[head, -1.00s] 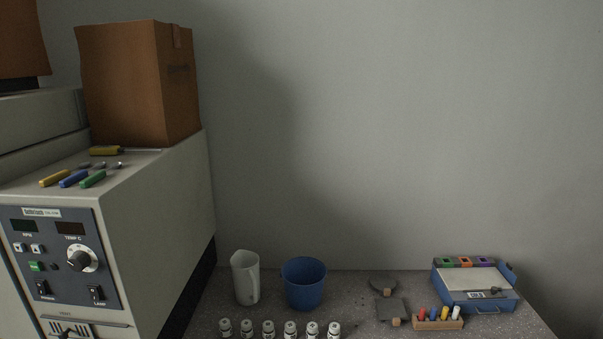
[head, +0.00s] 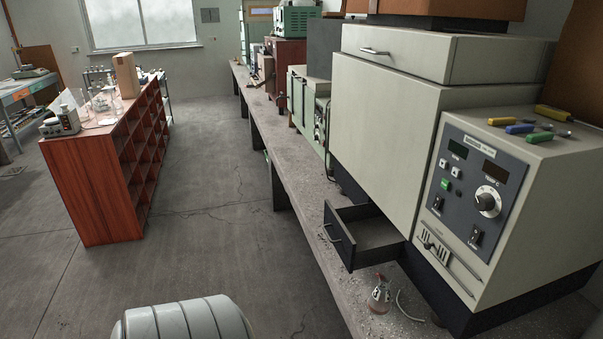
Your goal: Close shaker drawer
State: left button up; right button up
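The shaker (head: 382,130) is a large pale beige machine on the concrete bench at the right of the head view. Its dark drawer (head: 341,238) at the bottom is pulled out toward the bench's front edge. The drawer has a small handle on its front, and the inside that shows looks empty. The control panel (head: 463,192) with a dial and switches faces out to the right of the drawer. Neither of my grippers is in view.
A small flask (head: 379,294) and a curved piece of tubing (head: 410,307) lie on the bench near the drawer. A red shelf unit (head: 112,165) stands at the left, with open floor (head: 210,215) between it and the bench. Screwdriver-like tools (head: 521,128) lie on the machine's top.

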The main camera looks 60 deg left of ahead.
aim_at(363, 236)
jog(key=u, duration=1.7)
